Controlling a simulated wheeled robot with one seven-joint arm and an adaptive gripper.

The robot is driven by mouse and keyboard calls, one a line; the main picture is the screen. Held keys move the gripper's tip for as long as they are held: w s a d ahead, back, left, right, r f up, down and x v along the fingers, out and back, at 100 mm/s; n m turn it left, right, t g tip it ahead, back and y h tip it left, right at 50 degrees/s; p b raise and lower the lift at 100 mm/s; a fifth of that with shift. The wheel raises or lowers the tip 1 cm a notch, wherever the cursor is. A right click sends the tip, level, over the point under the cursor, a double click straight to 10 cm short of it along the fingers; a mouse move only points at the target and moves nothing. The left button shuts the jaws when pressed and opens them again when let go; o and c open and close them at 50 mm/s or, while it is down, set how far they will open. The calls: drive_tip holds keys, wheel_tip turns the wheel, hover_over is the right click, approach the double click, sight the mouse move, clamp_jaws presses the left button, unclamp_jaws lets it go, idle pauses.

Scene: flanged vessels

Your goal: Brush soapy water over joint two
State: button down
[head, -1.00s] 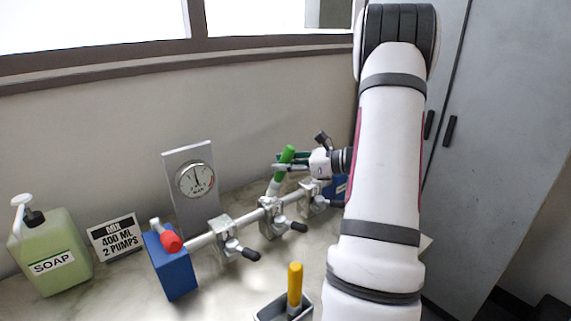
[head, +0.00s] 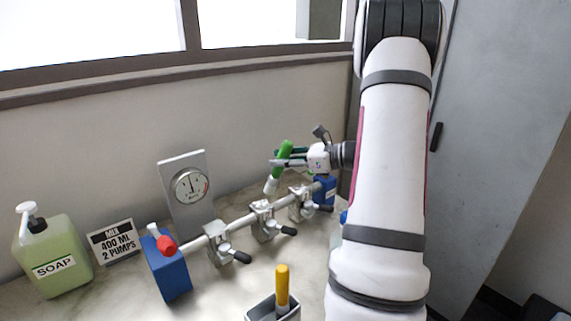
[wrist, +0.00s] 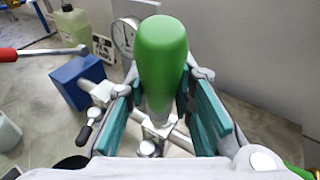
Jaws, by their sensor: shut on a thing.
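My gripper (head: 285,159) is shut on the green handle (head: 286,149) of a brush, which also fills the middle of the wrist view (wrist: 162,60). The brush tilts, its pale lower end (head: 270,185) pointing down just above the middle clamped joint (head: 263,219) of a metal pipe. Whether the tip touches the joint is unclear; a small gap seems to show. Two more clamped joints sit on the pipe, one on the left (head: 222,245) and one on the right (head: 302,204). In the wrist view the handle hides the brush tip.
The pipe runs between a blue block (head: 168,272) with a red handle (head: 167,245) and another blue block (head: 325,189). A gauge (head: 190,187) stands behind. A soap bottle (head: 52,255) and a sign (head: 115,242) are at left. A yellow-handled tool (head: 282,287) stands in a grey container.

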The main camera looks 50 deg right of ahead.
sight(287, 147)
drive_tip(key=shift+r+p, duration=0.7)
drive_tip(key=shift+r, duration=0.65)
